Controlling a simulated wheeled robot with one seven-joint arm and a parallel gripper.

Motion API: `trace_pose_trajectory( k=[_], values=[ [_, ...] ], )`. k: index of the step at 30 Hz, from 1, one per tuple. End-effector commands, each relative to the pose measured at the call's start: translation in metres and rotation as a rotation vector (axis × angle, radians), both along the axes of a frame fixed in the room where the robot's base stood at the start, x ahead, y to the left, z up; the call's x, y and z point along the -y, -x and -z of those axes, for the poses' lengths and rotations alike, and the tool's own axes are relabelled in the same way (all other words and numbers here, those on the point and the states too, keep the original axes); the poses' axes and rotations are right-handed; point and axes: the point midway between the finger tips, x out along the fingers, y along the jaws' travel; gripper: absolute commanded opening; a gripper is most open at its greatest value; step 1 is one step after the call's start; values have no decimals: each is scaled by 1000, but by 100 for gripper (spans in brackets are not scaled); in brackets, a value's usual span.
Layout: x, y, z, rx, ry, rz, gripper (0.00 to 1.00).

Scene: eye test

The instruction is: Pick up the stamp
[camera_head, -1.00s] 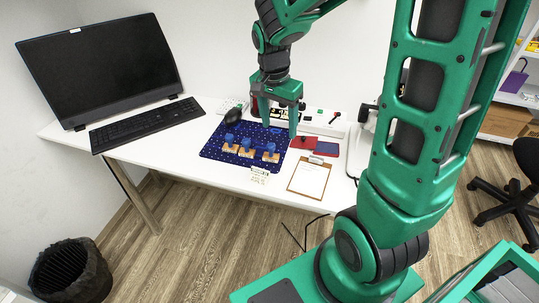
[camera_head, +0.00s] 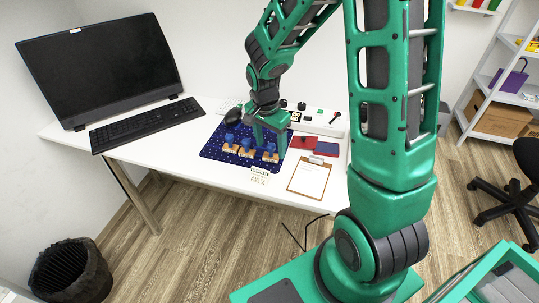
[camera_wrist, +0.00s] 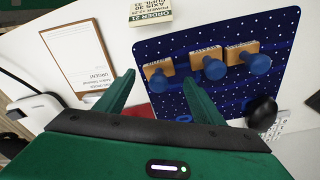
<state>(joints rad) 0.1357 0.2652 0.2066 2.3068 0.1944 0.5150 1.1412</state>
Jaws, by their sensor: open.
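Three stamps with blue knobs and wooden bases stand in a row on a dark blue dotted mat (camera_head: 212,149): a left one (camera_head: 230,143), a middle one (camera_head: 247,149) and a right one (camera_head: 270,156). In the wrist view they show as the right stamp (camera_wrist: 159,71), the middle stamp (camera_wrist: 208,62) and the left stamp (camera_wrist: 250,60). My gripper (camera_head: 270,146) is open and empty, just by the right stamp. In the wrist view that stamp appears between the fingertips of my gripper (camera_wrist: 160,78). Whether the fingers are level with its knob is unclear.
A note card (camera_head: 259,176) and a clipboard (camera_head: 310,178) lie at the desk's front. Red (camera_head: 301,143) and blue (camera_head: 325,149) pads lie right of the mat. A black mouse (camera_wrist: 262,113) is near the mat's edge. A keyboard (camera_head: 147,123) and monitor (camera_head: 100,70) are left.

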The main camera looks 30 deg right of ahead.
Motion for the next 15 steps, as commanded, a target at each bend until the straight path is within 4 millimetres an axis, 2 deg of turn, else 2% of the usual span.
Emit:
trace_pose_trajectory(
  k=[5,13,14,15],
  values=[
    [2,0,18,-1,0,-1,62],
    [2,-1,20,0,0,-1,62],
    [2,-1,20,0,0,-1,57],
    [2,-1,20,1,0,-1,48]
  ],
)
